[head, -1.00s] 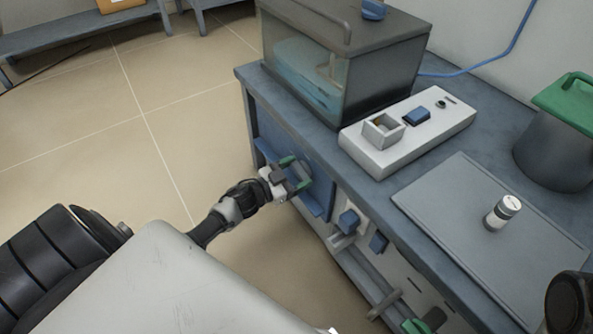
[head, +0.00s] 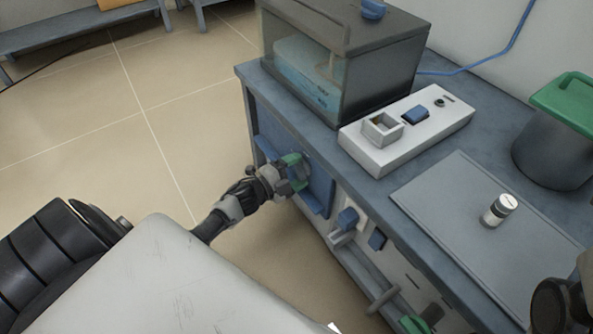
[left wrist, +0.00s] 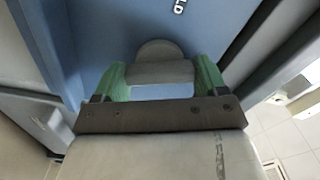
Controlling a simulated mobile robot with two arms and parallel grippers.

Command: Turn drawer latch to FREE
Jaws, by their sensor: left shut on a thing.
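The drawer latch is a grey rounded knob (left wrist: 158,66) on a blue panel (left wrist: 105,30) in the left wrist view. Part of a white label, reading "LD", shows above it. My left gripper (head: 293,173) is at the blue panel on the cabinet's side in the head view. Its green fingers are shut on the knob from both sides, and they hide the knob in the head view. A green and black piece (head: 415,324) at the bottom edge of the head view may be my right gripper; its jaws cannot be made out.
On the bench stand a clear tank (head: 300,80), a white control box (head: 410,135), a grey tray (head: 455,190) with a small jar (head: 498,210), and a green-lidded pot (head: 550,150).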

